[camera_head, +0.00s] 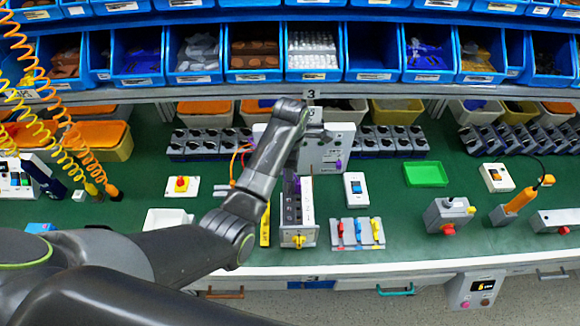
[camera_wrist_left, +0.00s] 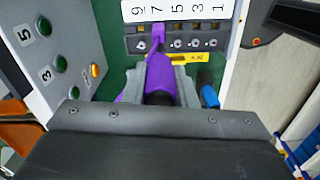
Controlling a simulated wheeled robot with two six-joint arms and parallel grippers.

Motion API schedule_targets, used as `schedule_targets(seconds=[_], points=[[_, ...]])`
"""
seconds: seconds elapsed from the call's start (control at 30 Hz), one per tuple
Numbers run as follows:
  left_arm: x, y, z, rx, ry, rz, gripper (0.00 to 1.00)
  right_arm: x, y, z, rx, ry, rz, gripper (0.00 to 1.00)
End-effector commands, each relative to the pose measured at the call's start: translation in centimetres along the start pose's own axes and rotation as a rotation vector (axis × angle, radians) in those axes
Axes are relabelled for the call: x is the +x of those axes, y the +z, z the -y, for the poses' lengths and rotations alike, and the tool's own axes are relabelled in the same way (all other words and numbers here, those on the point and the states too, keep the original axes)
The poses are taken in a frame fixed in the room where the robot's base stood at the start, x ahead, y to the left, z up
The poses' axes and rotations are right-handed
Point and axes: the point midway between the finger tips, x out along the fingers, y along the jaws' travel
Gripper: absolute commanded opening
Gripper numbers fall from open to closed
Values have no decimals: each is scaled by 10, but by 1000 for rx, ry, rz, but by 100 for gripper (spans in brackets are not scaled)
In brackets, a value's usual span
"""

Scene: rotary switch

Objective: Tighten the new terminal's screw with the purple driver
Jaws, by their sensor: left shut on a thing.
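The purple driver (camera_wrist_left: 160,75) is between the grey fingers of my left gripper (camera_wrist_left: 160,88) in the left wrist view. Its thin tip points at the terminal row (camera_wrist_left: 178,43), near the screw under number 7; I cannot tell whether it touches. The terminals belong to a switch unit (camera_head: 306,205) with a yellow knob at its front. In the head view my left gripper (camera_head: 312,133) is above and behind this unit, its fingertips mostly hidden. A purple piece (camera_head: 297,183) shows there beside the terminals. I cannot tell which terminal is new. My right gripper is not in view.
A grey panel box (camera_head: 335,150) stands close behind the switch unit. A blue-handled thing (camera_wrist_left: 209,92) is close beside the gripper. A plate with coloured levers (camera_head: 357,234), a green tray (camera_head: 425,174) and a grey switch box (camera_head: 448,214) are to the right. Blue bins line the back.

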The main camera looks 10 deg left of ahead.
Motion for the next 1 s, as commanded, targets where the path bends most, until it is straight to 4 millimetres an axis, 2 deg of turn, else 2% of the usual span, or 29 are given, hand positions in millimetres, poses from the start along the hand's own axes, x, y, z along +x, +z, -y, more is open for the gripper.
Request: schedule_targets(seconds=[0.1, 0.37, 0.8, 1.0], points=[[0, 0, -1, -100, 0, 0, 0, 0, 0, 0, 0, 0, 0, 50], [0, 0, -1, -227, 0, 0, 0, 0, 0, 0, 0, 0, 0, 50], [0, -1, -3, -720, -2, 0, 0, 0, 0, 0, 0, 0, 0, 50], [0, -1, -3, -841, -3, 0, 0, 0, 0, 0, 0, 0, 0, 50]])
